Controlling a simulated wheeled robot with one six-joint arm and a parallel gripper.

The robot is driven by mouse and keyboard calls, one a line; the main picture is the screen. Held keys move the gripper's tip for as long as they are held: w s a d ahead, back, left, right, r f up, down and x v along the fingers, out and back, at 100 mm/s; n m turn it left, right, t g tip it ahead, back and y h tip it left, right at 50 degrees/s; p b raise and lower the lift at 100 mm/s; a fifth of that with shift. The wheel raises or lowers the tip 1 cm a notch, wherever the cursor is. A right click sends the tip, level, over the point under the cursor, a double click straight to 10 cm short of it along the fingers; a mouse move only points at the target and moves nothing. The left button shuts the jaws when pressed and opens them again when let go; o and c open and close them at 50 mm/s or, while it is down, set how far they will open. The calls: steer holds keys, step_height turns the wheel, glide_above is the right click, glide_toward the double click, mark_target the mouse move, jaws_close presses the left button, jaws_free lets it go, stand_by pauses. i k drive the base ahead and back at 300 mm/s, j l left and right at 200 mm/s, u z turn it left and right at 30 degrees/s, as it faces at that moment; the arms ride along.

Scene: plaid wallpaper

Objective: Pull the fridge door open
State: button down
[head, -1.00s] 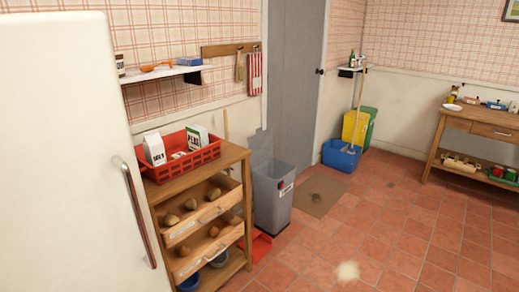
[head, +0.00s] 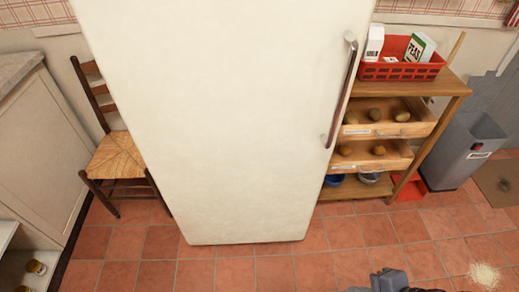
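The white fridge (head: 215,120) stands upright in the middle of the head view, its door facing me and shut. A long curved handle (head: 343,90), dark with metal ends, runs down the door's right edge. A dark grey piece of my own body shows at the bottom edge, right of centre. I cannot make out gripper fingers in it, and nothing of mine touches the door or the handle.
A wooden shelf unit (head: 445,100) with a red crate (head: 400,72) stands close on the fridge's right. A grey bin (head: 462,150) is beyond it. A chair (head: 120,152) and a pale cabinet (head: 35,140) are on the left. The tiled floor (head: 230,272) before the fridge is clear.

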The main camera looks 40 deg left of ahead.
mark_target(235, 110)
steer(key=u, duration=2.05)
